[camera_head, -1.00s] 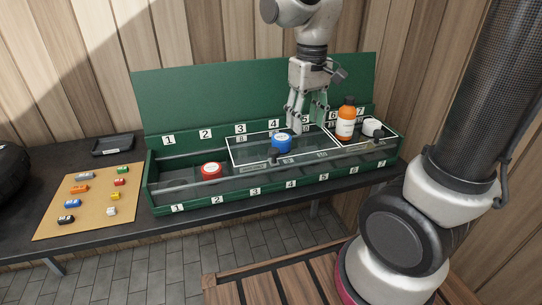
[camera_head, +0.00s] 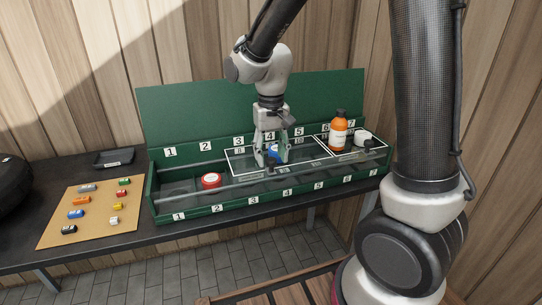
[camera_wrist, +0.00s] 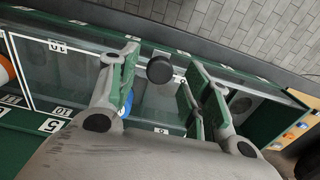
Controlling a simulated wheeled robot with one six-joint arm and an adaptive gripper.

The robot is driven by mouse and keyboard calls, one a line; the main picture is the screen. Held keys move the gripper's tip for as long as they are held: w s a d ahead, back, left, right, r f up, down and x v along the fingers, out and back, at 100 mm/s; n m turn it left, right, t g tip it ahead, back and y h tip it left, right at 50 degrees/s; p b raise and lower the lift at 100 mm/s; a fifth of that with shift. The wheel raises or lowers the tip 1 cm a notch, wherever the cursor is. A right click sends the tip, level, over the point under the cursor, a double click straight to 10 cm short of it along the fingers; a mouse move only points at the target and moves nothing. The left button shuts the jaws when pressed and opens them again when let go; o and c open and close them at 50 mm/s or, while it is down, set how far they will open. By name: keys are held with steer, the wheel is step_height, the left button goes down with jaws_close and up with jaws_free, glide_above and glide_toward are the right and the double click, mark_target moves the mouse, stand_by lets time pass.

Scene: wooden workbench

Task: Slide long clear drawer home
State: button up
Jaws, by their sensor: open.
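The long clear drawer (camera_head: 238,162), outlined in white, lies in the green case (camera_head: 162,212), its left edge near the back label 3. A blue-capped item (camera_head: 273,149) is at it, partly hidden by my fingers; a sliver of blue shows in the wrist view (camera_wrist: 127,103). A round black knob (camera_wrist: 159,69) shows near the drawer's front edge. My gripper (camera_head: 272,161) is open and low over the drawer's front part. In the wrist view its fingers (camera_wrist: 163,78) stand either side of the knob, with gaps; contact cannot be told.
An orange bottle (camera_head: 338,130) and a white item (camera_head: 363,138) stand in the right section. A front rail (camera_head: 190,199) crosses the case. A board of small colored blocks (camera_head: 98,225) and a black tray (camera_head: 113,158) lie left.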

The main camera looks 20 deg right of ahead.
steer(key=shift+f, duration=0.5)
jaws_close()
steer(key=a, duration=2.2)
steer(key=shift+a, duration=0.2)
steer(key=shift+r, duration=0.1)
jaws_free()
steer(key=shift+a, duration=0.1)
step_height(320, 180, up, 12)
